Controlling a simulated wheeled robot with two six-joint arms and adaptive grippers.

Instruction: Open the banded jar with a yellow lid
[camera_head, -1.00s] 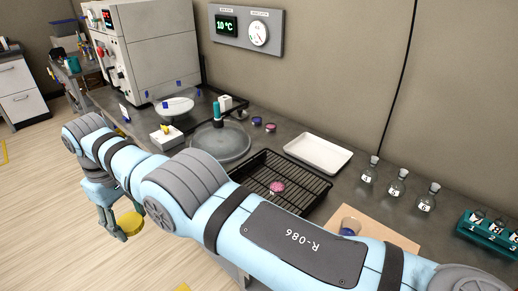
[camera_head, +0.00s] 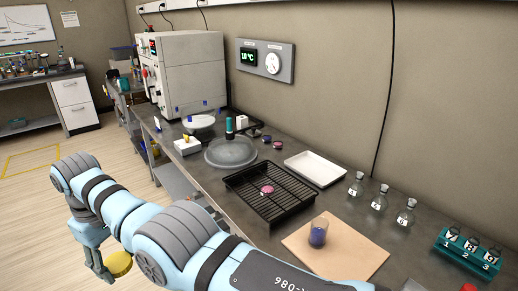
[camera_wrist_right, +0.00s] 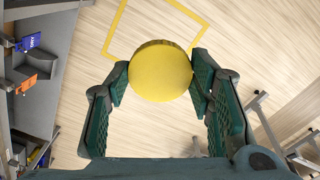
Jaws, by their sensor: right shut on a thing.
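My right gripper (camera_head: 98,262) is shut on a round yellow lid (camera_head: 118,264), held out over the floor to the left of the bench. In the right wrist view, the lid (camera_wrist_right: 161,71) sits between the two green-padded fingers of my right gripper (camera_wrist_right: 161,82), with no jar visible under it. A clear open-topped jar (camera_head: 318,232) with dark blue contents stands upright on a tan board on the bench, apart from the gripper. I cannot make out bands on it at this size. My left gripper is out of view.
The tan board (camera_head: 358,256) has bare space around the jar. A black rack (camera_head: 245,193) with a pink item, a white tray (camera_head: 315,169), several numbered flasks (camera_head: 379,200) and a teal tube rack (camera_head: 468,255) crowd the bench. My right arm crosses the bench's front side.

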